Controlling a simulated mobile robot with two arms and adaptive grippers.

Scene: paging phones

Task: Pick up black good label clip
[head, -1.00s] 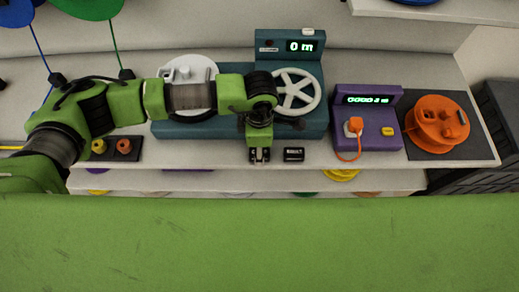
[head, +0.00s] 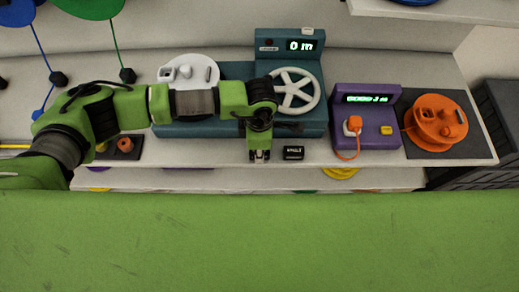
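A small black label clip (head: 293,153) with faint white lettering lies on the light table near its front edge, in front of the teal machine. My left gripper (head: 259,158) points down just to the left of the clip, apart from it. Its fingertips are small in the view, and I cannot tell how far apart they are. No object shows between them. My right gripper is not in view.
The teal machine (head: 228,128) with a white handwheel (head: 295,92) stands behind the clip. A purple device (head: 375,135) with an orange plug stands to the right, beside an orange spool (head: 436,122) on a dark mat. The table front right of the clip is clear.

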